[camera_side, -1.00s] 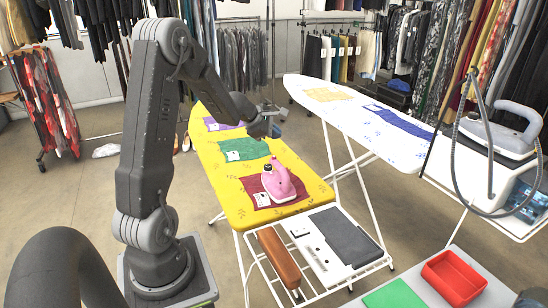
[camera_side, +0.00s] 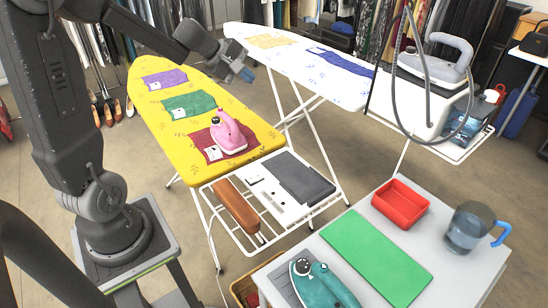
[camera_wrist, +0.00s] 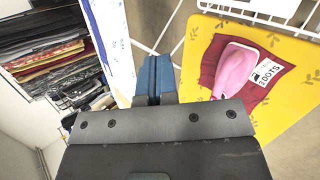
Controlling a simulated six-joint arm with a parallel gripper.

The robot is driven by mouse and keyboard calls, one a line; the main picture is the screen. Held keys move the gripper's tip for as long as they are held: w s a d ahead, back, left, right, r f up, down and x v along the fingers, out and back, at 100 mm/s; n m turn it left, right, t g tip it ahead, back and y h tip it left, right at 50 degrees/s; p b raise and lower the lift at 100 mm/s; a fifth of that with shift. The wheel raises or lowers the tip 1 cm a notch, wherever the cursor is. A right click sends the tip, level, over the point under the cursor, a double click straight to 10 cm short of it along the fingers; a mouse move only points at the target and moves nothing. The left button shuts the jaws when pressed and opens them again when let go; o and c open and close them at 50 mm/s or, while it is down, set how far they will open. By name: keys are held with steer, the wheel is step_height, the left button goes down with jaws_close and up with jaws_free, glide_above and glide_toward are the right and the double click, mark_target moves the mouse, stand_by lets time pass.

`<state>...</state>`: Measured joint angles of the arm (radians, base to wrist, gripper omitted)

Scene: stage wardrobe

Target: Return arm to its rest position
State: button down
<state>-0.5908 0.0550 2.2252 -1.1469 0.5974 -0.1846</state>
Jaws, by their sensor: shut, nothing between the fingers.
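My gripper (camera_side: 246,75) is shut and empty, with blue fingertips. In the side view it hangs in the air near the right edge of the yellow ironing board (camera_side: 215,88). In the wrist view its fingertips (camera_wrist: 153,75) are together, with nothing held between them. My dark grey arm reaches from its base at the left of the side view toward the boards.
A pink iron (camera_side: 229,133) stands on a dark red cloth (camera_side: 208,147) on the yellow board; green (camera_side: 195,100) and purple (camera_side: 160,78) cloths lie beyond. A white ironing board (camera_side: 290,58) stands behind. A table holds a red tray (camera_side: 400,218), green mat and teal iron.

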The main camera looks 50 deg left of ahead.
steer(key=s+d+r+m+g+h, duration=0.1)
steer(key=s+d+r+m, duration=0.1)
steer(key=s+d+m, duration=0.3)
steer(key=d+r+m, duration=0.2)
steer(key=d, duration=0.5)
steer(key=s+d+m+g+y, duration=0.1)
steer(key=s+d+m, duration=0.2)
steer(key=s+m, duration=0.3)
steer(key=s+d+f+m+g+y, duration=0.1)
steer(key=s+d+m, duration=0.3)
steer(key=s, duration=0.5)
steer(key=shift+s+m+y, duration=0.2)
steer(key=shift+m+y, duration=0.3)
steer(key=shift+m, duration=0.6)
